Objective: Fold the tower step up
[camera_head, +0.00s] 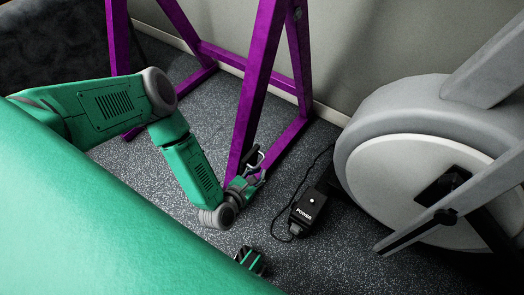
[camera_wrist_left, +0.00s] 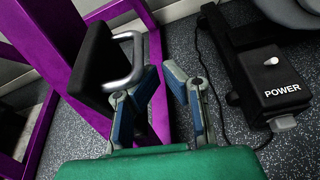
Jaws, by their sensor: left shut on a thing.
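The purple tower frame (camera_head: 262,80) stands at the back; it also fills the left of the wrist view (camera_wrist_left: 48,40). The tower step shows in the wrist view as a black pad (camera_wrist_left: 95,58) with a grey metal loop (camera_wrist_left: 138,62). In the head view only its metal loop (camera_head: 261,158) shows clearly, beside a purple post. My left gripper (camera_head: 252,178) is low at the step; in the wrist view its blue-padded fingers (camera_wrist_left: 162,98) stand apart, the left one against the loop's lower end. A green and black end (camera_head: 250,262), perhaps my right gripper, is mostly hidden.
A black power box (camera_head: 307,210) with a cable lies on the speckled floor right of the gripper, also in the wrist view (camera_wrist_left: 280,84). A large grey and white exercise machine (camera_head: 425,180) stands at the right. The wall is close behind the tower.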

